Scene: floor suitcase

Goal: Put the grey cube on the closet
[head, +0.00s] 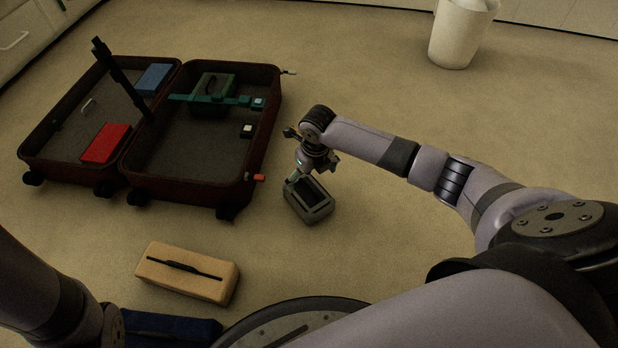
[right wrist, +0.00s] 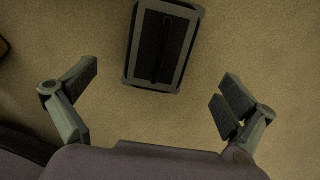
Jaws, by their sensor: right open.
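The grey cube (head: 316,208), a grey box with a dark top and a handle, lies on the floor to the right of the suitcase. It also shows at the top of the right wrist view (right wrist: 160,48), beyond the fingertips. My right gripper (head: 303,172) is above and near it, at its far side in the head view. In the right wrist view its fingers (right wrist: 158,88) are wide apart with nothing between them. White cabinets with drawers (head: 18,38) stand at the upper left; I cannot tell if they are the closet. My left gripper is out of view.
An open dark red suitcase (head: 262,150) holds red, blue and green items. A tan box (head: 187,272) and a dark blue box (head: 165,325) lie nearer me. A white bin (head: 458,38) stands at the back. The floor right of the suitcase is mostly clear.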

